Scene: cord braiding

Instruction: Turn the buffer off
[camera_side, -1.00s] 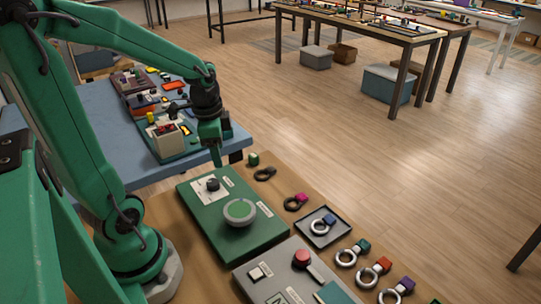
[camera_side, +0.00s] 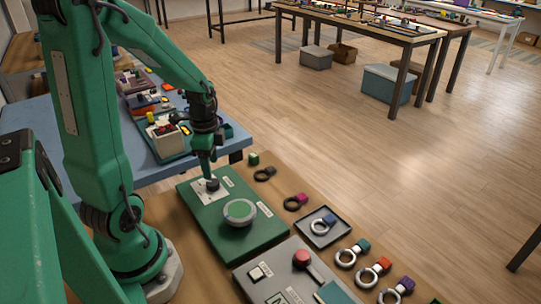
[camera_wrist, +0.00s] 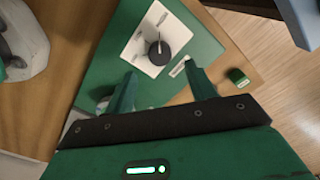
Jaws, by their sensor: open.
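The green buffer box (camera_side: 236,240) lies on the wooden table, with a round grey-rimmed green pad (camera_side: 240,210) on top. A black knob (camera_side: 212,185) sits on its white plate near the far left corner. In the wrist view the knob (camera_wrist: 159,50) shows a light pointer line toward the top of the picture, and marks ring it on the white plate (camera_wrist: 145,31). My gripper (camera_side: 207,173) is just above the knob. In the wrist view my gripper (camera_wrist: 160,78) has its fingers apart with nothing between them, and the knob lies beyond the tips.
A grey box (camera_side: 290,250) with a white switch and a red-knobbed lever stands in front of the buffer. A dark tray (camera_side: 335,218) and several rings with coloured tags lie to the right. A small green block (camera_side: 253,158) sits behind. A blue table (camera_side: 165,175) is at the left.

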